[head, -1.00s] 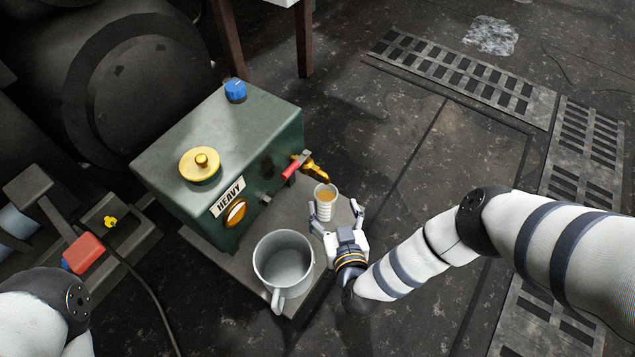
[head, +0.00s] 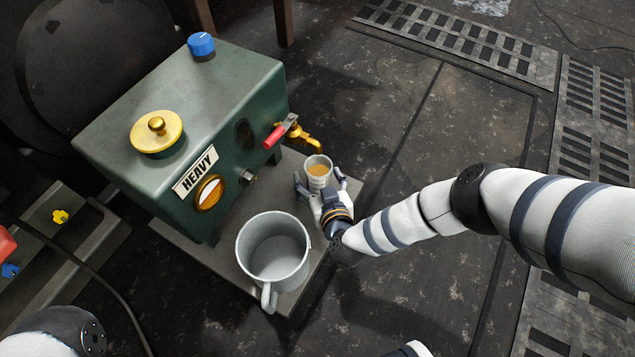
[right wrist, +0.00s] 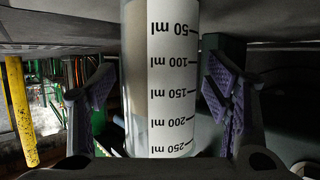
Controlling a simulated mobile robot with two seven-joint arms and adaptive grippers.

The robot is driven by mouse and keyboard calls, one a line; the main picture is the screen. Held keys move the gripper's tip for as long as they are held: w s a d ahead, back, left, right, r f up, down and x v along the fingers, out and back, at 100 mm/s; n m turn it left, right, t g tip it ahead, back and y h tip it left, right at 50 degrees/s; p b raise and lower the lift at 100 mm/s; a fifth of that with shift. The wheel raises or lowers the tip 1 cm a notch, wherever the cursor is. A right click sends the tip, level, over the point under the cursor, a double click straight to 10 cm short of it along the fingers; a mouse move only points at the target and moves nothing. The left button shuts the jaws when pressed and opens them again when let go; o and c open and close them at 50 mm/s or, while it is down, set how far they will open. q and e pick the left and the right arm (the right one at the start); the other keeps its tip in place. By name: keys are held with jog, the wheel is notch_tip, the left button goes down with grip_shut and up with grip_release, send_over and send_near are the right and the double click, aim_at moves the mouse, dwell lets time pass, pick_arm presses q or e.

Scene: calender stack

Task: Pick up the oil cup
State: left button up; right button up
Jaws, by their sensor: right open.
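The oil cup (head: 318,171) is a small, clear-walled cup with amber liquid in it. It stands upright on the grey base plate under the yellow tap. In the right wrist view the cup (right wrist: 172,80) fills the middle, its ml scale upside down. My right gripper (head: 320,182) is open, with one finger on each side of the cup. The wrist view shows a gap between the cup and each purple-padded finger, so it is not gripped. My left gripper is out of view.
A green box labelled HEAVY (head: 190,130) with a red-handled yellow tap (head: 302,138) stands left of and behind the cup. A large grey mug (head: 273,252) stands on the same base plate (head: 212,262), nearer me. Open floor lies to the right.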

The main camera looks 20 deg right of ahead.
aim_at(322, 180)
jog(key=shift+w, duration=0.25)
jog(key=c, duration=1.4)
pick_arm(q)
jog(key=shift+p, duration=0.3)
pick_arm(e)
jog(key=shift+r, duration=0.15)
jog(key=shift+c, duration=0.2)
notch_tip(322, 180, up, 3)
jog(key=shift+r+p, duration=0.1)
jog(key=shift+p, duration=1.15)
jog(key=shift+s+a+p, duration=0.1)
jog(key=shift+s+p, duration=0.35)
jog(key=shift+s, duration=0.55)
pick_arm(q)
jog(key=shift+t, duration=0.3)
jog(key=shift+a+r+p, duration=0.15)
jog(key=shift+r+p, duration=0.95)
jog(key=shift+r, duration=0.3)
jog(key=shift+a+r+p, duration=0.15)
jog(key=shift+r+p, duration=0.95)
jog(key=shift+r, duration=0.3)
pick_arm(e)
jog(key=s+a, duration=0.2)
jog(key=s, duration=1.3)
jog(key=shift+s+a, duration=0.15)
jog(key=shift+s, duration=0.25)
